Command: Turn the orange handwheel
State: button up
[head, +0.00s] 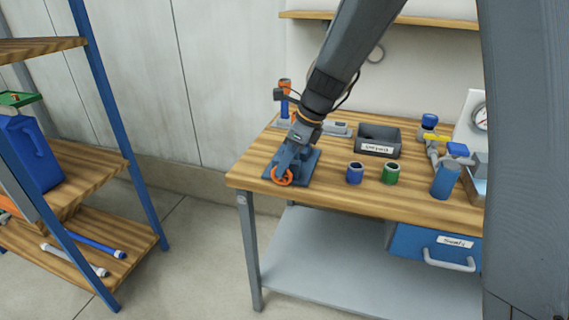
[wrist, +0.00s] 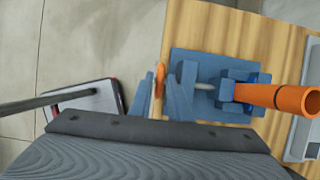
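The orange handwheel (head: 282,176) is on the front of a blue-grey block on a blue base plate (wrist: 185,60) at the bench's left front corner. In the wrist view the handwheel (wrist: 160,80) shows edge-on as a thin orange strip. My gripper (head: 287,168) is at the handwheel, coming down from above. In the wrist view my gripper (wrist: 168,82) has its two fingers apart, one on each side of the wheel's rim. A gap shows on the right side; the left finger is very close, and I cannot tell whether it touches. Part of the wheel is hidden by the fingers.
An orange-topped blue upright (head: 285,98) stands just behind. A grey bin (head: 378,140), blue cup (head: 355,173), green cup (head: 390,173) and valve piping (head: 433,148) are to the right on the bench (head: 325,190). A shelf rack (head: 90,90) stands left, across open floor.

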grip_shut()
